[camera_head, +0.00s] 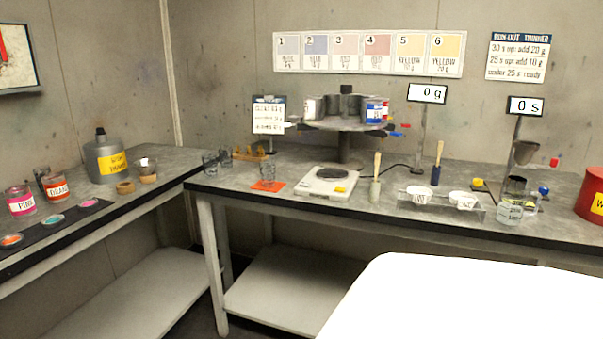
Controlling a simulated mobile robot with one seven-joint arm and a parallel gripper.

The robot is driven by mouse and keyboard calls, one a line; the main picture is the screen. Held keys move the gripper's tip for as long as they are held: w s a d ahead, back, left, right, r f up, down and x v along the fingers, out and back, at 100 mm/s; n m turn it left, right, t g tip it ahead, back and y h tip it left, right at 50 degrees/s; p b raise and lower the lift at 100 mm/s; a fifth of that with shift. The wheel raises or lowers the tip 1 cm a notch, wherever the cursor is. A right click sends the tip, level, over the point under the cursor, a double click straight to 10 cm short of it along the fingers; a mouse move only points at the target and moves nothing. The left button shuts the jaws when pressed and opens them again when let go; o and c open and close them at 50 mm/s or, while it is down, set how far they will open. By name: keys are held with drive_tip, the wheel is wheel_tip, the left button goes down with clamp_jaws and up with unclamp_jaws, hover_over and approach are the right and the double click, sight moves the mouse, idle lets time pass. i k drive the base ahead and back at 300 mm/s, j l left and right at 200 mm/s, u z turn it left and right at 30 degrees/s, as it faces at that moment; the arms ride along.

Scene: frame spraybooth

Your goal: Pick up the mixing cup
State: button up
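No cup in view bears a readable label naming it the mixing cup. A clear cup (267,171) stands upright on an orange mat (273,186) on the back bench, left of the white scale. Two more clear cups (210,163) stand close together to its left, near the bench corner. Another clear container (509,211) with printed marks stands at the right, by the bench's front edge. I cannot tell for certain which one is the mixing cup. My gripper is not in view.
The white scale (328,184) sits mid-bench, before a round stand with cans (346,124). Brushes (377,165), white bowls (462,199) and a red drum (591,194) stand rightward. The left bench holds paint jars (57,187) and a grey canister (104,160).

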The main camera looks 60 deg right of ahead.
sight(266, 166)
drive_tip(key=z, duration=1.6)
